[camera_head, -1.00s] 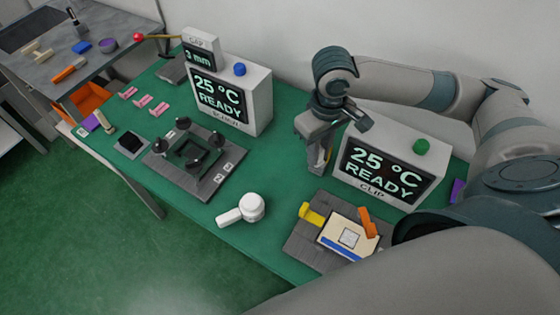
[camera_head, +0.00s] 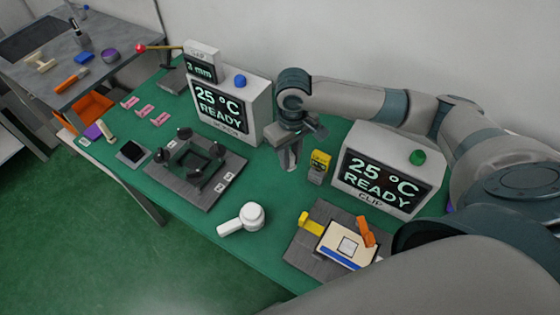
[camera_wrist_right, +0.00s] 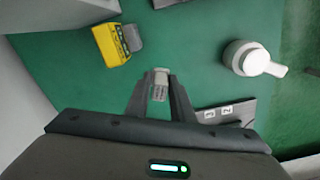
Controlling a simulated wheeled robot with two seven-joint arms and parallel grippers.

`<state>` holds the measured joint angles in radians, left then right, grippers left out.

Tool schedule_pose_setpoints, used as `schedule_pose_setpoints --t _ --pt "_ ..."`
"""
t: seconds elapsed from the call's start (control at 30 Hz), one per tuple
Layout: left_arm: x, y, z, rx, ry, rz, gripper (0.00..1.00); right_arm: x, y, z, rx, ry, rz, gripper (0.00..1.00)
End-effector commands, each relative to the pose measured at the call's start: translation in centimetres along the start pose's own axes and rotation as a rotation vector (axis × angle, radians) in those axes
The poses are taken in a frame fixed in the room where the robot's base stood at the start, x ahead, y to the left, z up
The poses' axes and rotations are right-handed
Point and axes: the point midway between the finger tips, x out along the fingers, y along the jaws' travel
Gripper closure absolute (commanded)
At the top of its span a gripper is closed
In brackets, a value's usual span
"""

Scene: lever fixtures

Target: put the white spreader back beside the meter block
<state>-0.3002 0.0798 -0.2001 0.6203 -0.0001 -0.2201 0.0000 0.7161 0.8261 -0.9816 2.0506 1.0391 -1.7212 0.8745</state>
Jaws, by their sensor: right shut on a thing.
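My right gripper (camera_head: 290,160) is shut on a small pale grey-white piece (camera_wrist_right: 159,78), which looks like the white spreader; the fingers hide much of it. The gripper is above the green table, left of the yellow and black block, apparently the meter block (camera_head: 319,167), and apart from it. That block also shows in the right wrist view (camera_wrist_right: 112,45), up and left of the fingertips. A separate white round-headed piece with a handle (camera_head: 251,215) lies near the table's front edge. My left gripper is not in view.
Two READY display boxes (camera_head: 237,105) (camera_head: 385,178) stand at the back. A dark grey fixture plate (camera_head: 205,185) lies left of centre, and a plate with a cream card (camera_head: 345,245) and an orange lever (camera_head: 365,232) lies at front right.

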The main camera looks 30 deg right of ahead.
Motion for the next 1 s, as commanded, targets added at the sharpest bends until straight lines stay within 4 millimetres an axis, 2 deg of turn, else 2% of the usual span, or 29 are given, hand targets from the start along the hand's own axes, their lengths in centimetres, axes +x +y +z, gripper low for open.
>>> schedule_pose_setpoints --t 0.1,0.3,0.7,1.0 --pt "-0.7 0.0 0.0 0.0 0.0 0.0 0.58 0.9 -0.6 -1.9 0.001 -0.001 0.0 0.99" --pt "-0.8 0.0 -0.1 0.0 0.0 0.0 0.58 2.0 -0.9 -3.2 0.0 0.0 0.001 0.99" --pt "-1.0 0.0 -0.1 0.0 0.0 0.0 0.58 2.4 -1.0 -3.3 0.0 -0.001 0.001 0.99" --pt "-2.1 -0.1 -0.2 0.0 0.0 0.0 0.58 5.5 -1.0 -3.2 0.0 0.0 0.001 0.99"
